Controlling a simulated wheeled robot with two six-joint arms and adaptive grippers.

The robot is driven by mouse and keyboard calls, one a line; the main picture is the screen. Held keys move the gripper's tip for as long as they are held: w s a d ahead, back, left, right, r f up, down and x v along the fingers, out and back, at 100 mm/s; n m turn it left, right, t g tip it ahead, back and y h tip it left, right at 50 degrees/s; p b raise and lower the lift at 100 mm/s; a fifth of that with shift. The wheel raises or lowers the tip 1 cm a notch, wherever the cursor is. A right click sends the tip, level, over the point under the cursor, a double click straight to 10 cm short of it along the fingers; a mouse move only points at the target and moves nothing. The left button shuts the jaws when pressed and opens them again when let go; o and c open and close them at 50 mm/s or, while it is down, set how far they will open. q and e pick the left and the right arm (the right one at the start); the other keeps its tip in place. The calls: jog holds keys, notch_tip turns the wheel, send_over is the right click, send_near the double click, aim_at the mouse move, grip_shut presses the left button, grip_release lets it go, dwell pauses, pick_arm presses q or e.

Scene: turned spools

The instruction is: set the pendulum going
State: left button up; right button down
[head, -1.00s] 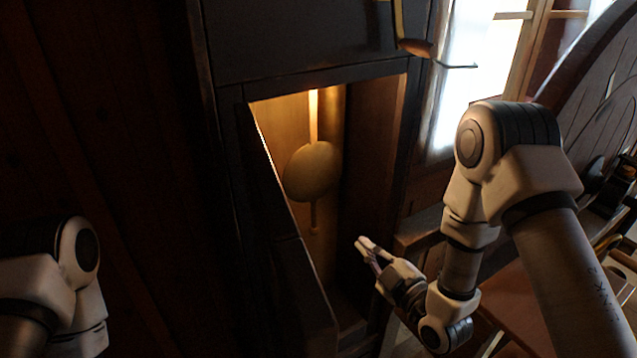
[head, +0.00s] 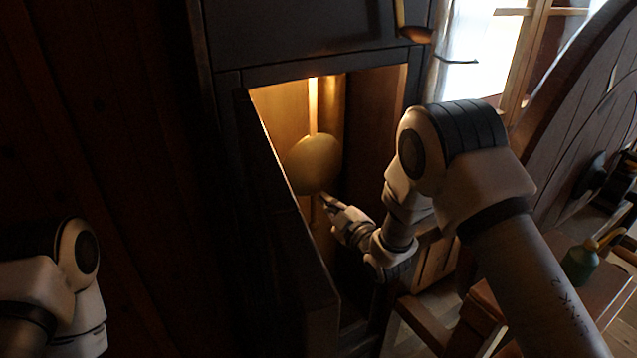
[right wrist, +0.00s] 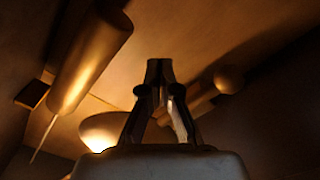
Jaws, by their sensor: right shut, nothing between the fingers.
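The pendulum's round brass bob (head: 313,163) hangs on a pale rod (head: 313,103) inside the lit opening of a tall dark case (head: 300,48). It hangs about straight down. My right gripper (head: 323,200) is inside the opening, shut and empty, its tips just below the bob's lower right edge. I cannot tell whether they touch it. In the right wrist view the shut fingers (right wrist: 159,68) point into the case, between a brass cylinder (right wrist: 90,60) and a dim rounded form (right wrist: 228,79). My left arm shows at the lower left, but its gripper is out of frame.
The case's open door (head: 290,215) stands along the left of the opening. The opening's right wall (head: 380,120) is close to my right arm. A wooden table (head: 600,290) with a green bottle (head: 580,262) is at the right.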

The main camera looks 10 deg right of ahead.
jog(key=b+v, duration=0.1)
jog(key=v, duration=1)
jog(key=s+d+f+m+g+h+b, duration=0.1)
jog(key=s+f+m+g+h, duration=0.15)
jog(key=s+f, duration=0.6)
jog(key=s+d+f+m+g+h+b, duration=0.1)
jog(key=s+d+f+g, duration=0.2)
jog(key=f, duration=1.1)
jog(key=s+d+f+m+g+h, duration=0.1)
jog(key=s+f+m+g, duration=0.2)
jog(key=s, duration=0.4)
jog(key=s+d+f+m+g, duration=0.1)
jog(key=s+f+m+g, duration=0.2)
jog(key=s, duration=0.4)
jog(key=s+f+m+g+h, duration=0.1)
jog(key=s+f+m+g, duration=0.2)
jog(key=s, duration=0.5)
jog(key=shift+d+f+m+g+h, duration=0.35)
jog(key=shift+m+g, duration=0.2)
jog(key=shift+g, duration=0.7)
